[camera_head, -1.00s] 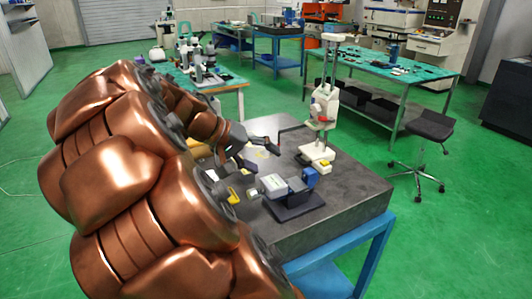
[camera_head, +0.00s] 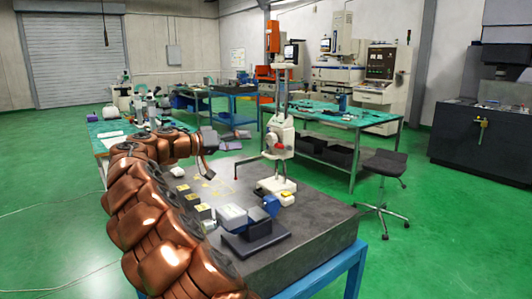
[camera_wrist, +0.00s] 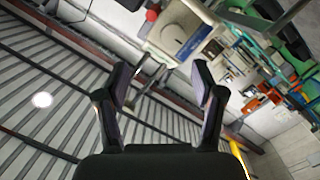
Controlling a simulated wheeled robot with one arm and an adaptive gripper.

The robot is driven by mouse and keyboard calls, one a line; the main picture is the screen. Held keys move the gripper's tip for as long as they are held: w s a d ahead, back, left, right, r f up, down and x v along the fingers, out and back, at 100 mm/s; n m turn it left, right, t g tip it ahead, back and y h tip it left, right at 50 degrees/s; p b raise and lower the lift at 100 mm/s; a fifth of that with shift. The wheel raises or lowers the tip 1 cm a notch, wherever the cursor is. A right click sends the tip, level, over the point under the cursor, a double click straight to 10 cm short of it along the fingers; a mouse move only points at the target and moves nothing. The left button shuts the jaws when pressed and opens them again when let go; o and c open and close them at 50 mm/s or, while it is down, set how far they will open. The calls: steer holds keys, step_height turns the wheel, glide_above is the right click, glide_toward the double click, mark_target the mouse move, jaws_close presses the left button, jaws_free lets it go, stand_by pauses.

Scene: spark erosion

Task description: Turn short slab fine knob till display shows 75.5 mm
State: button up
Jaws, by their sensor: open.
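A white height gauge (camera_head: 281,140) with a tall column stands on the dark stone slab (camera_head: 325,222). It has a small red part on its front and a dark arm reaching left. My gripper (camera_head: 211,143) is left of the gauge, apart from it. In the wrist view the two fingers (camera_wrist: 163,82) are spread with nothing clearly held. Beyond them a white housing with a round grey disc (camera_wrist: 173,40) and a red ball (camera_wrist: 152,15) show. I cannot make out the fine knob or read any display.
Small yellow-topped blocks (camera_head: 202,213) sit by my arm. A stool (camera_head: 384,180) stands right of the slab.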

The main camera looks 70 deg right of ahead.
mark_target(268, 140)
steer(key=shift+m+h, duration=0.3)
steer(key=shift+m, duration=0.4)
steer(key=shift+w+d+f+b+x, duration=0.1)
steer(key=shift+w+d+f+x, duration=0.15)
steer(key=shift+x, duration=1.55)
steer(key=shift+w+d+f+b+x, duration=0.15)
steer(key=shift+w+f+x, duration=0.15)
steer(key=shift+x, duration=1.45)
steer(key=shift+w+d+f+b+x, duration=0.15)
steer(key=shift+w+f+x, duration=0.1)
steer(key=shift+x, duration=1.55)
steer(key=shift+c, duration=0.3)
steer(key=c, duration=1.1)
steer(key=n+p, duration=0.1)
steer(key=n, duration=0.4)
steer(key=shift+w+g+h+p, duration=0.1)
steer(key=shift+g+h+p, duration=0.2)
steer(key=shift+p, duration=0.1)
steer(key=shift+f+n+h+p, duration=0.1)
steer(key=shift+n+h+p, duration=0.4)
steer(key=shift+n, duration=1.7)
